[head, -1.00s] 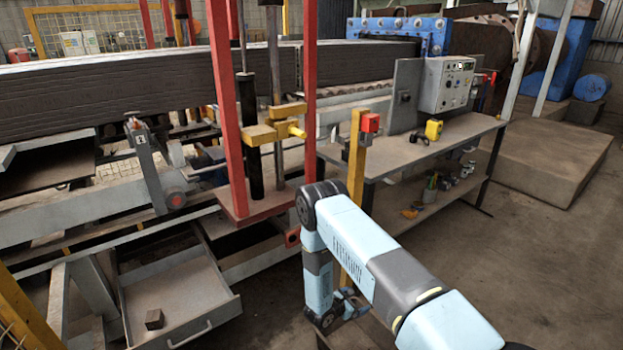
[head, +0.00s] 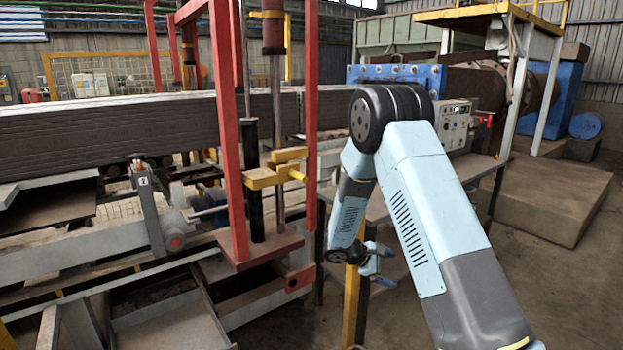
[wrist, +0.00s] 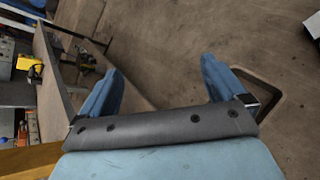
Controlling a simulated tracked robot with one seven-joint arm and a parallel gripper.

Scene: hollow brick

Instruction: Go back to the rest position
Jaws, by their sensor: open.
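My gripper (head: 382,264) hangs below my raised light-blue arm in the head view, in front of the workbench (head: 479,168). In the wrist view my gripper (wrist: 160,88) has its two blue fingers wide apart, with nothing between them. Bare concrete floor shows beyond the fingertips. My gripper appears apart from everything around it.
A red press frame (head: 229,130) and yellow post (head: 352,305) stand left of my arm. A long dark clay column (head: 110,125) lies behind. An open metal drawer (head: 170,325) is lower left. A control box (head: 453,124) is behind my arm.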

